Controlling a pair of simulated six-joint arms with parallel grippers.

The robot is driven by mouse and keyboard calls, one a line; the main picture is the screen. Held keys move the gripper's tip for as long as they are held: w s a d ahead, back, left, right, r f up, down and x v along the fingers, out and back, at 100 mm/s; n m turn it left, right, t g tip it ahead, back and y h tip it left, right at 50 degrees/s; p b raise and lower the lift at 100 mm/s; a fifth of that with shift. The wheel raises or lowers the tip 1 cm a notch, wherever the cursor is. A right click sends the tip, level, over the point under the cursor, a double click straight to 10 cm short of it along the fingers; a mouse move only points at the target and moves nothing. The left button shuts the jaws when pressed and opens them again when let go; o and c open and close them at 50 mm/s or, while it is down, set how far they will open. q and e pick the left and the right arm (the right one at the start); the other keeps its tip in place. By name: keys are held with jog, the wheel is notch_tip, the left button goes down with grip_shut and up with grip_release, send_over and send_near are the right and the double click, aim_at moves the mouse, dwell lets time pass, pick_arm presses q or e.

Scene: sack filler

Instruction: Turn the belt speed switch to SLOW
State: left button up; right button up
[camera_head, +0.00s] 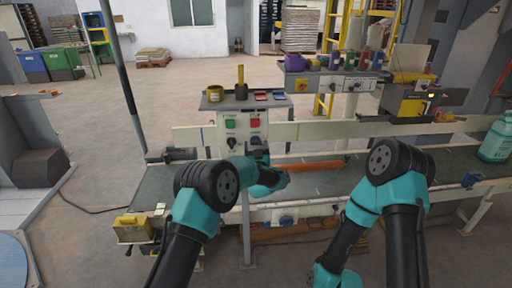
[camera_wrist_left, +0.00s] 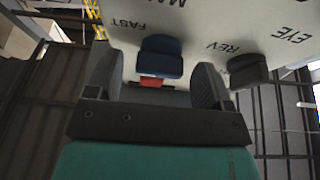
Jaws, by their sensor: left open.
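The control box (camera_head: 242,132) stands behind the belt, with a green button, a red button and dark knobs below them. In the left wrist view its pale panel (camera_wrist_left: 205,25) carries the words FAST, REV and EYE. A dark blue switch knob (camera_wrist_left: 160,57) sits near the word FAST, with a red part at its lower edge. My left gripper (camera_head: 262,154) is at the lower right of the box front. In the wrist view its open fingers (camera_wrist_left: 158,88) stand either side of the blue knob; contact cannot be told. My right gripper is out of view.
A black knob (camera_wrist_left: 246,70) near REV lies just beside one left finger. The box's top tray (camera_head: 223,103) holds cups and small items. The belt (camera_head: 356,174) runs below, with a teal jug (camera_head: 496,140) at far right. A second control box (camera_head: 340,84) stands behind.

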pick_arm(q)
jog(key=shift+c, duration=0.3)
jog(key=c, duration=0.9)
jog(key=shift+o, duration=0.2)
